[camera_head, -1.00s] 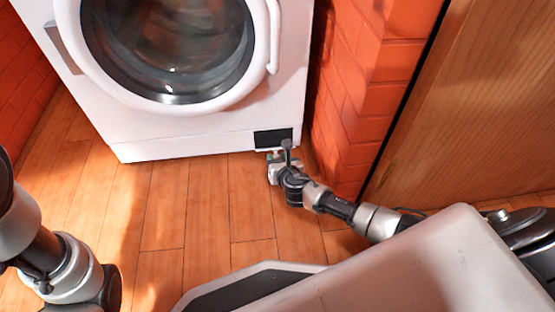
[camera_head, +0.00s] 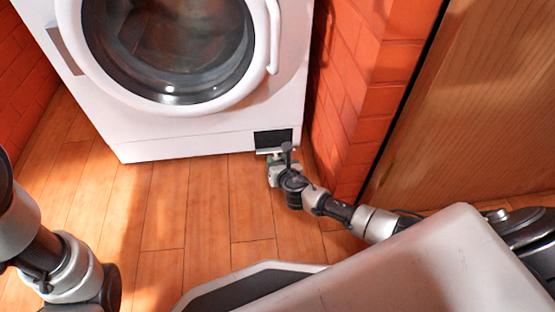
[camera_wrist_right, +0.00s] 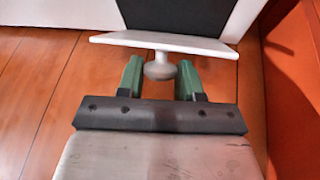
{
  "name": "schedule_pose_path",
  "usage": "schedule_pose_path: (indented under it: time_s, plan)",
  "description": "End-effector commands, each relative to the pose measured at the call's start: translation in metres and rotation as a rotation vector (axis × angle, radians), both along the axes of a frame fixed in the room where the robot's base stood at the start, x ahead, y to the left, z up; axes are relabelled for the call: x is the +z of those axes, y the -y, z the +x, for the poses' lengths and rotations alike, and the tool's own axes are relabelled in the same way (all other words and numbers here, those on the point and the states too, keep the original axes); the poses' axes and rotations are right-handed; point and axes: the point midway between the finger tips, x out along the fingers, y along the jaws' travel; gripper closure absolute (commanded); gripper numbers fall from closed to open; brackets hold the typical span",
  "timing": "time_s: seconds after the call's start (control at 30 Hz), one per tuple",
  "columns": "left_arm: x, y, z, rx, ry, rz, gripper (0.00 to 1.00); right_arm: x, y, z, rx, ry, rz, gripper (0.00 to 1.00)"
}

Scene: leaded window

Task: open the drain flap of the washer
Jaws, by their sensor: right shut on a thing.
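The white washer (camera_head: 200,128) stands against the back. The dark drain opening (camera_head: 273,138) at its lower right is uncovered, and it also shows in the right wrist view (camera_wrist_right: 178,14). The white drain flap (camera_wrist_right: 165,43) is folded down and out below the opening, seen nearly edge-on. Its round knob (camera_wrist_right: 160,67) points toward my right gripper (camera_wrist_right: 162,80) and sits between the green fingers. My right gripper, also in the head view (camera_head: 275,159), is shut on the knob, low over the floor. My left gripper is out of view; only part of its arm shows.
A red brick wall (camera_head: 350,100) rises close to the right of the washer, with a wooden panel (camera_head: 470,110) beyond it. The wood floor (camera_head: 190,205) in front of the washer is clear. The round washer door (camera_head: 170,50) is shut.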

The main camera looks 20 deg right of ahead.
Motion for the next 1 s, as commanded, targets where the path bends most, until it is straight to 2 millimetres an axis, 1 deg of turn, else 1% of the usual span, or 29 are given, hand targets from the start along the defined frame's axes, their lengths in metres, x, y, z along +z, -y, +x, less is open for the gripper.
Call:
schedule_pose_path:
  time_s: [0.03, 0.1, 0.37, 0.4, 0.53, 1.0]
  plan:
    - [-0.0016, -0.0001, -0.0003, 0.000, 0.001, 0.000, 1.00, -0.0125, -0.0004, -0.0057, -0.002, -0.017, 0.003, 1.00]
    - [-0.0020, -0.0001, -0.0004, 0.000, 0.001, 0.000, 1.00, -0.0161, -0.0009, -0.0064, -0.001, -0.017, 0.004, 1.00]
    - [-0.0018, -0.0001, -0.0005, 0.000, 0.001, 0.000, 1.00, -0.0165, -0.0007, -0.0069, -0.001, -0.018, 0.005, 1.00]
    - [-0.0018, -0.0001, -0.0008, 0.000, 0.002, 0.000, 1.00, -0.0164, -0.0007, -0.0069, -0.001, -0.017, 0.004, 0.58]
    - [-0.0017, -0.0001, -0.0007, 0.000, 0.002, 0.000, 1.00, -0.0149, 0.0000, -0.0058, -0.002, -0.014, 0.002, 0.39]
    - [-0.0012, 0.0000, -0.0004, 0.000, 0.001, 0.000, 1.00, -0.0109, 0.0003, -0.0033, -0.002, -0.006, 0.001, 0.39]
